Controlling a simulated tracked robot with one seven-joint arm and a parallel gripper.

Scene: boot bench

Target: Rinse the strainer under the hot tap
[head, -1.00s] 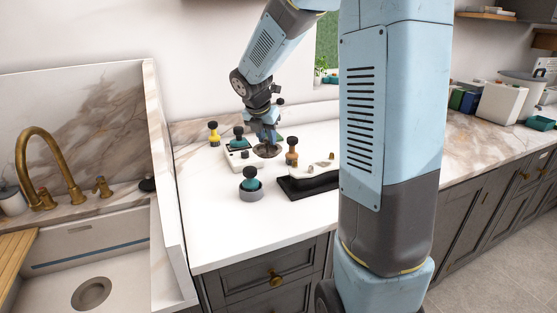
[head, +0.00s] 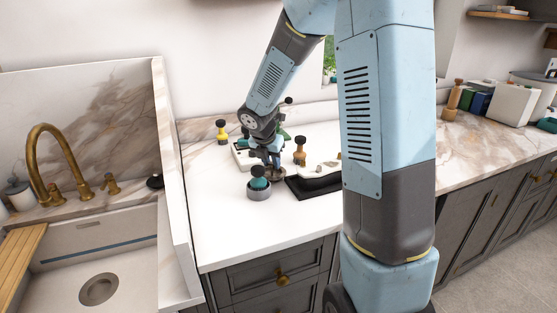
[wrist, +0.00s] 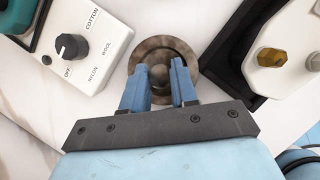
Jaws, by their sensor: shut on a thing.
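A round bronze disc with a central knob (wrist: 160,52), which looks like the strainer, is between the fingers of my gripper (wrist: 160,82). My gripper is shut on the knob, and the disc's rim shows around the fingertips. In the head view my gripper (head: 272,160) and the disc (head: 275,174) are over the white counter, just behind a grey cup. I cannot tell if the disc touches the counter. A brass tap (head: 50,165) curves over the sink (head: 60,275) at the left, with brass handles (head: 110,184) beside it. I cannot tell which side is hot.
A white upright panel (head: 172,170) stands between sink and counter. Around the disc are the grey cup with a teal-topped tool (head: 259,194), a white dial box (wrist: 95,45), a black tray with a white object (wrist: 222,70) and brown and yellow knobbed tools. The front left counter is clear.

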